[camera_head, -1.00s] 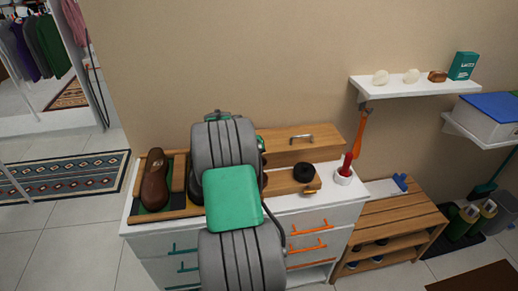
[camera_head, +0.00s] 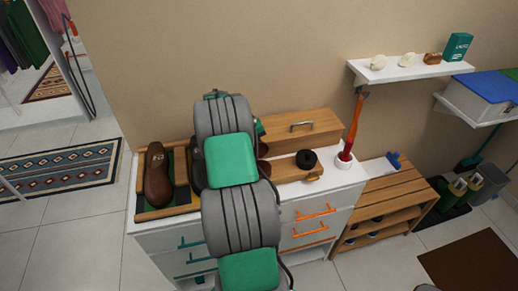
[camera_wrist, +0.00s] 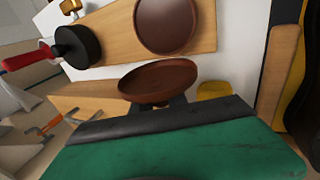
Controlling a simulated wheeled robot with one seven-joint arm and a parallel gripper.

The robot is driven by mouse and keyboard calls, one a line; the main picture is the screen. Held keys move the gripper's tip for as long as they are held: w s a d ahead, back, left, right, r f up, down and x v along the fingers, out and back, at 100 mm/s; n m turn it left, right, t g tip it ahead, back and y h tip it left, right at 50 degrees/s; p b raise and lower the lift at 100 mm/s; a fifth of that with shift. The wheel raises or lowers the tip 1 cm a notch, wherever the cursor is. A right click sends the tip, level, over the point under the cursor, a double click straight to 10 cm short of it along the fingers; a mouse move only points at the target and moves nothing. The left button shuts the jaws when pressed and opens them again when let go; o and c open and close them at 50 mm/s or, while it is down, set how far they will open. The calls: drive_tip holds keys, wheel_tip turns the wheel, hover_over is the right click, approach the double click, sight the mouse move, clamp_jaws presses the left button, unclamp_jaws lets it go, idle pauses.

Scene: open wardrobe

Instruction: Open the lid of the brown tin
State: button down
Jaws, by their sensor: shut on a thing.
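The brown tin (camera_wrist: 168,22) sits on the wooden board in the wrist view, its round brown inside and raised rim facing up. A second round brown piece, the lid (camera_wrist: 158,80), is tilted just in front of it, apart from it in the picture. My gripper (camera_wrist: 163,106) is shut on the lid at its near edge; the fingertips are mostly hidden under it.
A red-handled tool stands in a white cup (camera_head: 343,163). A wooden box (camera_head: 300,130) stands behind. A brown shoe (camera_head: 157,178) sits in a tray at left.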

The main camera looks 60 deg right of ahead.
drive_tip(key=c, duration=1.6)
unclamp_jaws()
drive_tip(key=shift+w+d+r, duration=0.2)
drive_tip(key=shift+r, duration=0.05)
drive_tip(key=shift+o, duration=1.4)
drive_tip(key=shift+s+a+f, duration=0.1)
drive_tip(key=shift+s+f, duration=0.05)
drive_tip(key=shift+f, duration=0.05)
drive_tip(key=b+v, duration=0.1)
drive_tip(key=v, duration=0.7)
drive_tip(key=shift+b, duration=0.3)
